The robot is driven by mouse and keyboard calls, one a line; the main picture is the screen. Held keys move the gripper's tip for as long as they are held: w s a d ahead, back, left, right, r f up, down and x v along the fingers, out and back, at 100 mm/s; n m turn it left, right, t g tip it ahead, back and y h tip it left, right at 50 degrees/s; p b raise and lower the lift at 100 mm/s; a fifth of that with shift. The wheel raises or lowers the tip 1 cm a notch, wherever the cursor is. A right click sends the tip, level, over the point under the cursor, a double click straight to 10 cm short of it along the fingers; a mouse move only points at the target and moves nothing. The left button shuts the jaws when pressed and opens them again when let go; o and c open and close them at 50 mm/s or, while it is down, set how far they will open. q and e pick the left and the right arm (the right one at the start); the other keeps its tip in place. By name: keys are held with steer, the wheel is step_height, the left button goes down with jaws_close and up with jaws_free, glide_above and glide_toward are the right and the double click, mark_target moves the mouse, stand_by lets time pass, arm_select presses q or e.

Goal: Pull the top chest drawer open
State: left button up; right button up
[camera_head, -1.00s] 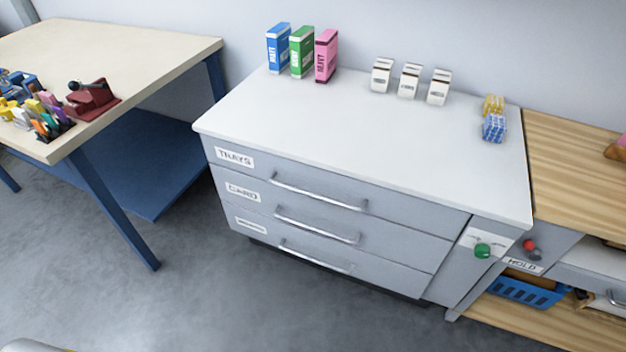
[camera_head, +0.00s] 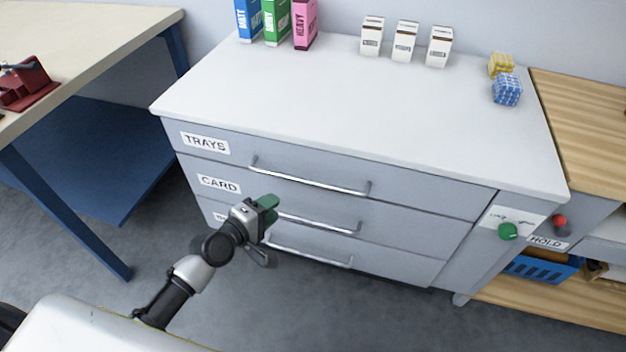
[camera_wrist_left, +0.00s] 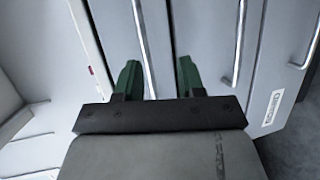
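The grey chest's top drawer (camera_head: 300,177), labelled TRAYS, is shut, with a silver bar handle (camera_head: 308,182) across its front. My left gripper (camera_head: 268,208) has green fingertips and is in front of the chest, below the top handle's left part in the head view. In the left wrist view the gripper (camera_wrist_left: 157,80) is open and empty, and the top handle (camera_wrist_left: 145,45) runs between its two fingers' lines. The gap from fingertips to handle is hard to judge. My right gripper is not in view.
Two lower drawers with handles (camera_head: 318,222) are shut. Boxes (camera_head: 276,22), white cartons (camera_head: 405,42) and patterned blocks (camera_head: 507,90) stand on the chest top. A table (camera_head: 75,35) is at left, a wooden bench (camera_head: 590,130) at right. Grey floor in front is clear.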

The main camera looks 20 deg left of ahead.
mark_target(302, 182)
arm_select(q)
steer(key=shift+t+h, duration=0.3)
steer(key=x, duration=0.3)
steer(key=r+x, duration=0.1)
steer(key=x, duration=0.3)
steer(key=r+b+x, duration=0.1)
steer(key=x, duration=0.3)
steer(key=shift+w+d, duration=0.15)
steer(key=shift+d, duration=0.15)
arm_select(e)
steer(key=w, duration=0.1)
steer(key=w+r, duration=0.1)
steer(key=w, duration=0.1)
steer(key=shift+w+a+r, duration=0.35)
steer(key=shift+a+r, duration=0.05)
arm_select(q)
jaws_close()
